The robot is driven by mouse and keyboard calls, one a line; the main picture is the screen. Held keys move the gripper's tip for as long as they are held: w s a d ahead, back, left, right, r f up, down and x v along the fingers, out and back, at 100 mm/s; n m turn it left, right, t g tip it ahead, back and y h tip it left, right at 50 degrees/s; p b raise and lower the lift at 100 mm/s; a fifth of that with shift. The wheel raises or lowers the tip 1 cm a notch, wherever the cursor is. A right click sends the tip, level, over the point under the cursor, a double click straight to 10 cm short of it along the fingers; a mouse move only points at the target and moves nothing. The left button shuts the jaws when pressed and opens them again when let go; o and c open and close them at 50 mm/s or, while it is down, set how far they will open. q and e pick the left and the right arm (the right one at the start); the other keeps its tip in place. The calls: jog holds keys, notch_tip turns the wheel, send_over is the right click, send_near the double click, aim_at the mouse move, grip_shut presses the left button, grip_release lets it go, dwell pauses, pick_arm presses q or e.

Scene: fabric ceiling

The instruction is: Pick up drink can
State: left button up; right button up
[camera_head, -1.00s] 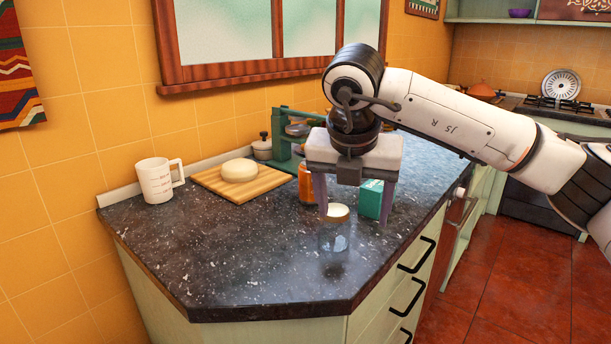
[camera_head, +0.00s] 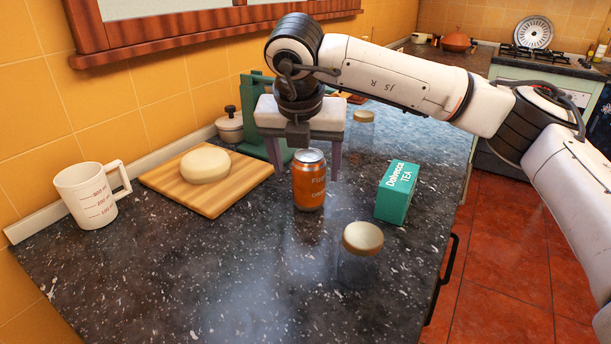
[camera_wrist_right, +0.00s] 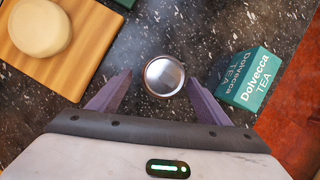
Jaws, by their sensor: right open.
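The drink can (camera_head: 309,182) is orange with a silver top and stands upright on the dark speckled counter. In the right wrist view its round top (camera_wrist_right: 164,76) shows from above, just ahead of and between the spread fingertips. My right gripper (camera_head: 307,174) is open and empty, pointing down right behind the can in the head view, with the can partly in front of it. In the right wrist view the right gripper (camera_wrist_right: 162,88) has a finger on each side of the can's near edge. I cannot tell whether either finger touches it. My left gripper is not in view.
A green tea box (camera_head: 397,192) stands right of the can, near the right finger. A glass jar with a tan lid (camera_head: 361,252) stands in front. A cutting board (camera_head: 229,195) with a pale round item (camera_head: 205,165) and a measuring cup (camera_head: 90,194) are left.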

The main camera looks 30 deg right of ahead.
aim_at(310, 184)
jog(key=shift+p+x, duration=0.3)
jog(key=shift+x, duration=2.85)
jog(key=shift+d, duration=0.15)
jog(key=c, duration=1.1)
